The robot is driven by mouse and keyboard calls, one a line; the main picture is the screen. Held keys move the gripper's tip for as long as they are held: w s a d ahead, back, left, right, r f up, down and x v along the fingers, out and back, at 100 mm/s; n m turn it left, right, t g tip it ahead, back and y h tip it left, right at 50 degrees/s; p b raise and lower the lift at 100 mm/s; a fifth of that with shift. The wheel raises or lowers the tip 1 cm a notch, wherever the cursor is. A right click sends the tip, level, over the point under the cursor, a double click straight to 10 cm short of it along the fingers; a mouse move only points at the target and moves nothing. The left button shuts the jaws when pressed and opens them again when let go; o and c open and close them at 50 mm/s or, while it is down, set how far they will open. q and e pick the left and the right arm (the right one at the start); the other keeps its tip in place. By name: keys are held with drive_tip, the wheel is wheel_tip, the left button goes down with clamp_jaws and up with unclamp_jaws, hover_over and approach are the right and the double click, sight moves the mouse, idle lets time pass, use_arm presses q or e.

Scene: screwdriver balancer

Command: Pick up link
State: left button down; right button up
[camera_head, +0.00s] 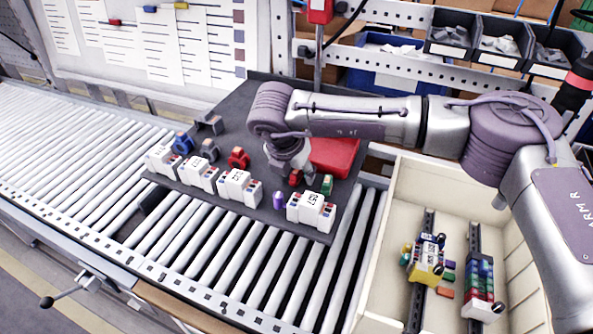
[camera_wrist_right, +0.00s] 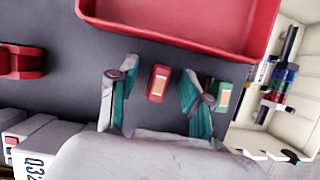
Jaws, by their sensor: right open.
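A small red block with a pale, orange-marked face, which may be the link, sits on the dark tray (camera_head: 262,205) in the head view (camera_head: 295,178). In the right wrist view the red block (camera_wrist_right: 158,84) shows between the two fingers of my right gripper (camera_wrist_right: 155,98). The right gripper (camera_head: 293,172) is open, pointing down, with a finger on each side of the block. I cannot tell if either finger touches it. My left gripper is not in view.
A green block (camera_head: 327,185) stands close to the right finger. A red bin (camera_head: 335,156) lies just behind. A cream crate (camera_head: 395,200) with rails stands right.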

drive_tip(key=shift+a, duration=0.1)
drive_tip(key=shift+c, duration=1.4)
clamp_jaws()
drive_tip(key=shift+r, duration=0.15)
